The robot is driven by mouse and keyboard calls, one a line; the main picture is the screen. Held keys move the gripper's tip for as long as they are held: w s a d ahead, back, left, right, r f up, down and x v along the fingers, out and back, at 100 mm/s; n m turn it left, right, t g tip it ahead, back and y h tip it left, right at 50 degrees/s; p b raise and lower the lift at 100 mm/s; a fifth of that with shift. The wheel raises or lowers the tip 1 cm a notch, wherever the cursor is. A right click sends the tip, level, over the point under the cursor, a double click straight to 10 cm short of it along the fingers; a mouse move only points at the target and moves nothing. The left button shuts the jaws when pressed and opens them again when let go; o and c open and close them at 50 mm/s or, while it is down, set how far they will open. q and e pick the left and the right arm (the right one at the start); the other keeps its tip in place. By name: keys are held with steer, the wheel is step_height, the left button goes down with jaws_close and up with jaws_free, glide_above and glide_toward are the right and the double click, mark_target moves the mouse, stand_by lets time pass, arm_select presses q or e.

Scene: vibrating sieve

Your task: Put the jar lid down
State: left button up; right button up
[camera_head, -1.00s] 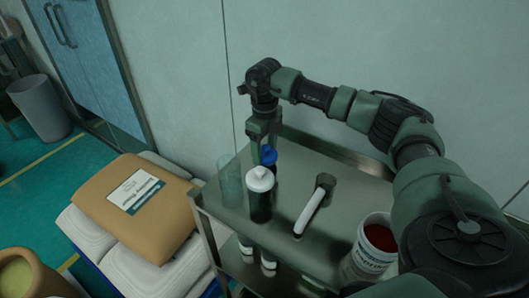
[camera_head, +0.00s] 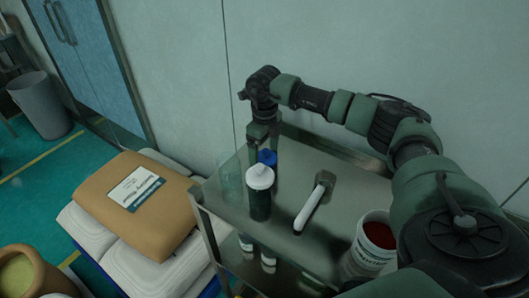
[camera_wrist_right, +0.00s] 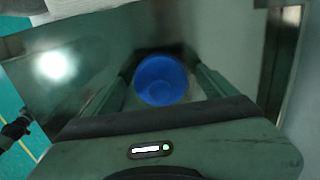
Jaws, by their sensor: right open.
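The blue jar lid (camera_wrist_right: 161,80) shows as a round blue disc between the fingers of my right gripper (camera_wrist_right: 163,88) in the right wrist view. The fingers stand on both sides of it, spread open. In the head view the right gripper (camera_head: 264,142) points down at the back left of the metal cart, with the blue lid (camera_head: 267,157) just below it. The lid is partly hidden behind a white-capped dark bottle, so what it rests on cannot be told. My left gripper is not in view.
The metal cart (camera_head: 340,190) holds the white-capped bottle (camera_head: 260,195), a clear glass vessel (camera_head: 230,180), a white-handled tool (camera_head: 310,208) and a tub with red contents (camera_head: 374,240). A wall stands close behind. Brown and white sacks (camera_head: 135,210) lie left of the cart.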

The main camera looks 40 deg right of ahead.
mark_target(264, 149)
step_height(264, 149, up, 12)
steer(key=b, duration=0.3)
steer(key=shift+r, duration=0.15)
stand_by(0.4)
